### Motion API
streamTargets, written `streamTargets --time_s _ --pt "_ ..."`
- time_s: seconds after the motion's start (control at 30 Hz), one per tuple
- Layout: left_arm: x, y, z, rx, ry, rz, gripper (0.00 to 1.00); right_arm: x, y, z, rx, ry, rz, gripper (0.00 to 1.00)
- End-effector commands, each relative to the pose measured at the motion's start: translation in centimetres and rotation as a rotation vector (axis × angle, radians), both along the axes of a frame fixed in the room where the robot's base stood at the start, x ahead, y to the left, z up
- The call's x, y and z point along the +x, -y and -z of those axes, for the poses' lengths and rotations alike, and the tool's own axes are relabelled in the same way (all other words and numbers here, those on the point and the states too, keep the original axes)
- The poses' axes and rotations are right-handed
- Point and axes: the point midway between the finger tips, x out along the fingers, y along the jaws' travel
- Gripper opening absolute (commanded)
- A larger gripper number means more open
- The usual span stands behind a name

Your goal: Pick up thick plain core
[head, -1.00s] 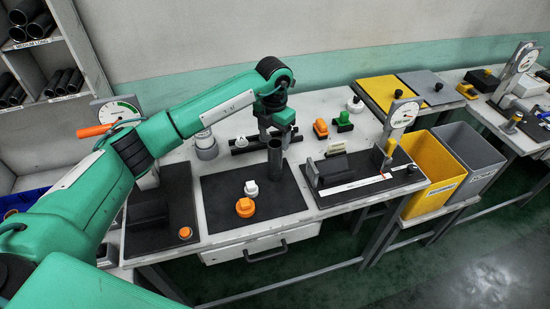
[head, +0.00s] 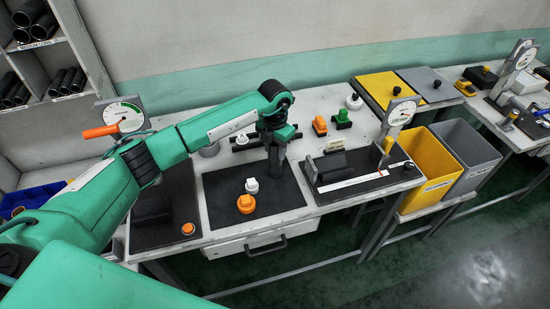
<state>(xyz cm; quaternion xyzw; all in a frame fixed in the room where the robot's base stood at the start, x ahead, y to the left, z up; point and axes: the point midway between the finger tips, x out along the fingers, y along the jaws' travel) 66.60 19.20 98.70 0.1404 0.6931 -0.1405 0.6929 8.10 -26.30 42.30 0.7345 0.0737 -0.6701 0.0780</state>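The dark plain core (head: 274,164), a cylinder, stands upright at the back edge of a black mat (head: 217,194). My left gripper (head: 277,146) points down over the core's top, and its fingers overlap the core in the head view. I cannot tell whether the fingers touch it or are closed on it. The gripper hides the upper part of the core. My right gripper is not in view.
A measuring fixture (head: 333,165) stands to the right. Yellow (head: 425,160) and grey (head: 464,152) bins stand further right.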

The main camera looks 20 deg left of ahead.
Motion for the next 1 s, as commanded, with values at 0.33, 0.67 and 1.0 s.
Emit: streamTargets --time_s 0.33,0.67,1.0 --pt "0.0 0.0 -0.2 0.0 0.001 0.0 0.17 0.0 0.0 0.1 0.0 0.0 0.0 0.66" --pt "0.2 0.0 -3.8 -0.001 0.007 0.001 0.17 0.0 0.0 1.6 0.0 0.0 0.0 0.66" --pt "0.1 0.0 -13.4 0.0 0.006 0.001 0.17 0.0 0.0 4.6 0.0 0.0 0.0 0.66"
